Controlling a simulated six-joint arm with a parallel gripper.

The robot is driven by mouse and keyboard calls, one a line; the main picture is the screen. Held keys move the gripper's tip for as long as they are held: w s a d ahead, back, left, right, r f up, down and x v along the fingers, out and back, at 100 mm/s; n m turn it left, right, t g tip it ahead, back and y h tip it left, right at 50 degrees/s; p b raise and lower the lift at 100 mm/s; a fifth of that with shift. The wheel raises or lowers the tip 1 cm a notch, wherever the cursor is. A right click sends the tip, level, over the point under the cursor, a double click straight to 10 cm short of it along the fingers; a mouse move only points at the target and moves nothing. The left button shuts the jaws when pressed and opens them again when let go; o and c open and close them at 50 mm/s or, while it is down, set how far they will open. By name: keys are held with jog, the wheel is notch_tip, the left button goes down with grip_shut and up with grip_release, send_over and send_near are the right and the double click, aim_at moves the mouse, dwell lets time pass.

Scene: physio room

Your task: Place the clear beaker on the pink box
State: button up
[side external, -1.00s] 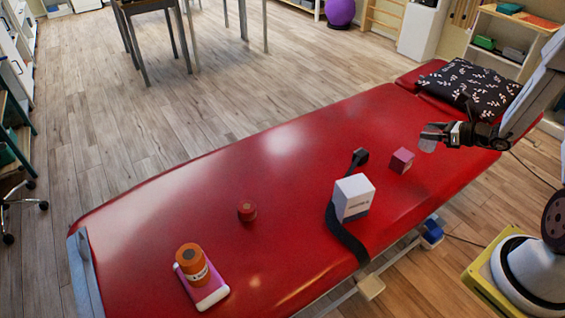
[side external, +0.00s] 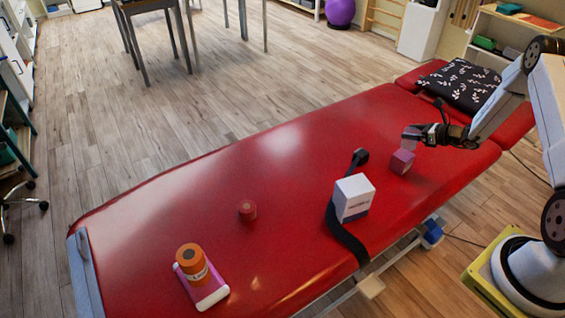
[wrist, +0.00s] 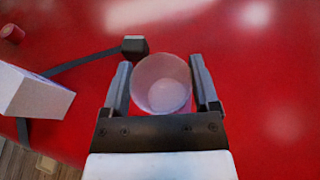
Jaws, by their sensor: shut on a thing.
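The clear beaker (side external: 410,140) is between the fingers of my gripper (side external: 419,134), which is shut on it. In the wrist view the beaker (wrist: 162,92) shows from above, its round mouth between the two fingers.
A red cylinder (side external: 247,211) and an orange-lidded jar (side external: 191,262) on a pink-edged slab (side external: 210,293) are farther left. A patterned pillow (side external: 465,85) lies behind.

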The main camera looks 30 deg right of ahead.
jog(key=shift+w+d+f, duration=0.1)
jog(key=shift+w+f, duration=0.2)
jog(key=shift+f, duration=1.55)
jog(key=shift+f, duration=0.1)
jog(key=o, duration=1.1)
jog(key=shift+o, duration=0.2)
jog(key=shift+s+r, duration=0.2)
jog(key=v, duration=1.1)
jog(key=shift+s, duration=0.35)
